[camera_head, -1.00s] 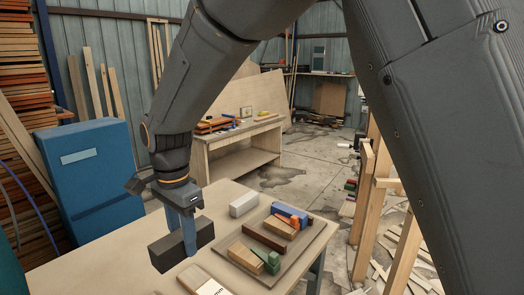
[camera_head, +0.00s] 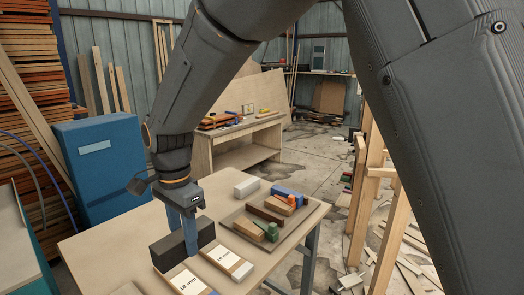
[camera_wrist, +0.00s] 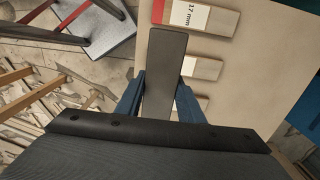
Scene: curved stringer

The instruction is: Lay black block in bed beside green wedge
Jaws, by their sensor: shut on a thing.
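My gripper (camera_head: 190,248) is shut on the black block (camera_head: 164,252), a long dark bar held across the fingers above the near part of the table. In the wrist view the black block (camera_wrist: 165,62) stands out between my blue fingers. A green piece (camera_head: 272,232) sits at the front corner of the brown tray (camera_head: 246,241), to the right of my gripper; I cannot tell whether it is the green wedge. Two labelled slabs (camera_head: 226,259) lie near my gripper, one reading 18 mm. I cannot make out which part is the bed.
A white block (camera_head: 247,187) stands behind the tray. The tray holds several wooden, brown, blue and orange pieces. A blue cabinet (camera_head: 102,165) stands left of the table (camera_head: 110,232). Timber posts (camera_head: 362,190) stand to the right. The table's left part looks clear.

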